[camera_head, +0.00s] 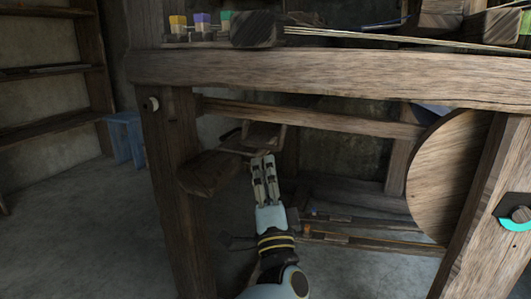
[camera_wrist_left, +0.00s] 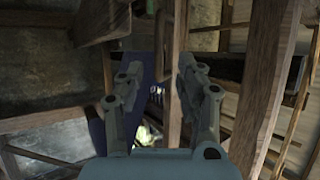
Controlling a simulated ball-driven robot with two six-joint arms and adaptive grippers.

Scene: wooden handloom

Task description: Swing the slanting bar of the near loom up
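The near loom (camera_head: 330,75) is a heavy frame of weathered wood that fills the middle and right of the head view. A long bar (camera_head: 320,118) slopes down to the right below its thick top beam; I cannot tell for sure that it is the slanting bar. My left gripper (camera_head: 263,160) points up and away under this bar, beside a small wooden piece (camera_head: 263,136). In the left wrist view its fingers (camera_wrist_left: 158,72) stand apart with nothing clearly between them. Whether they touch the wood cannot be told. My right gripper is not in view.
A thick post (camera_head: 177,190) and a blunt wooden block (camera_head: 210,173) stand left of my gripper. A large wooden disc (camera_head: 450,178) is at the right. Coloured spools (camera_head: 202,22) sit on top. A blue stool (camera_head: 125,137) and shelves (camera_head: 50,70) are far left; the floor there is free.

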